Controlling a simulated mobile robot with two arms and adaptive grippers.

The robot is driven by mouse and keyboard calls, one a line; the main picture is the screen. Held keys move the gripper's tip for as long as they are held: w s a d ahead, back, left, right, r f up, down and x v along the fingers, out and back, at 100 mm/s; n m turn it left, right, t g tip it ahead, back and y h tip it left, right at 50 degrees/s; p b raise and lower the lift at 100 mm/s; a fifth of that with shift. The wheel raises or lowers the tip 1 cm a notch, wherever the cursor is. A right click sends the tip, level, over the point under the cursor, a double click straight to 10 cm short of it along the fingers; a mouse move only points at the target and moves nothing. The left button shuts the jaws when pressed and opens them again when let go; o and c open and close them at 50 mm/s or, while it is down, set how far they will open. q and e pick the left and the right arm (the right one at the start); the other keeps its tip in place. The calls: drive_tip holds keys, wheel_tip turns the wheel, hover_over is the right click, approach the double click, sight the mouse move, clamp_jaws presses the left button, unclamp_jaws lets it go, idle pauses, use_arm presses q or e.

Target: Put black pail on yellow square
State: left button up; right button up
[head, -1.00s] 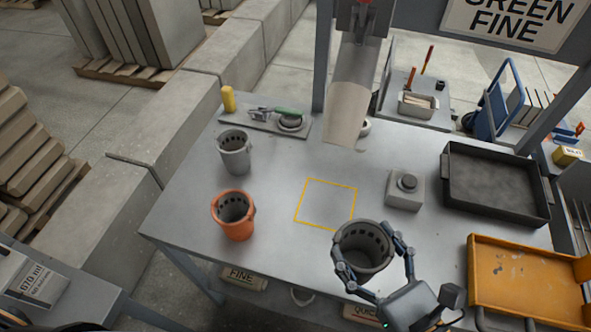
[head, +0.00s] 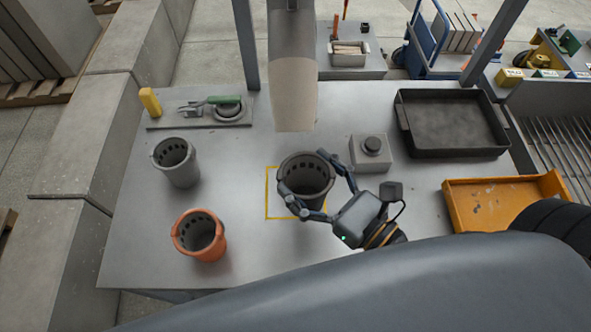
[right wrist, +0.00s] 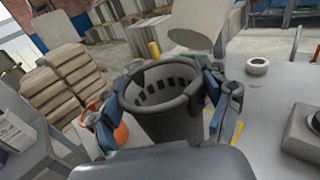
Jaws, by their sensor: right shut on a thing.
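The black pail (head: 305,178) is dark grey with a row of holes inside its rim. My right gripper (head: 312,186) is shut around it, one finger on each side. In the head view the pail overlaps the yellow square outline (head: 267,193) on the grey table, covering much of its right part. In the right wrist view the pail (right wrist: 168,110) is upright between the fingers, and a bit of yellow line (right wrist: 238,131) shows right of it. I cannot tell whether the pail touches the table. My left gripper is not in view.
An orange pail (head: 200,236) and a grey pail (head: 177,163) stand to the left. A grey block with a black knob (head: 371,150) is close on the right. A black tray (head: 452,122) and an orange tray (head: 500,201) lie further right. A chute (head: 292,95) hangs behind.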

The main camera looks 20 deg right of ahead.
sight(304, 169)
drive_tip(key=shift+w+f+b, duration=0.35)
drive_tip(key=shift+w+b, duration=0.4)
drive_tip(key=shift+w, duration=0.05)
drive_tip(key=w+f+b, duration=0.1)
drive_tip(key=b, duration=0.1)
drive_tip(key=w+f+b, duration=0.1)
drive_tip(key=f+b, duration=0.1)
drive_tip(key=shift+w+d, duration=0.15)
drive_tip(key=shift+w, duration=0.2)
drive_tip(key=shift+w+f, duration=0.85)
drive_tip(key=shift+w, duration=0.1)
drive_tip(key=shift+w+f, duration=0.3)
drive_tip(key=shift+f, duration=0.1)
use_arm(q)
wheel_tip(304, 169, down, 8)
drive_tip(key=b, duration=0.1)
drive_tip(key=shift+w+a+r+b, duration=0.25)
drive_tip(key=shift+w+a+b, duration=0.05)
drive_tip(key=shift+b, duration=0.05)
use_arm(e)
drive_tip(key=f, duration=0.3)
drive_tip(key=shift+w+d+f, duration=0.1)
drive_tip(key=shift+w+f, duration=0.15)
drive_tip(key=shift+f, duration=0.1)
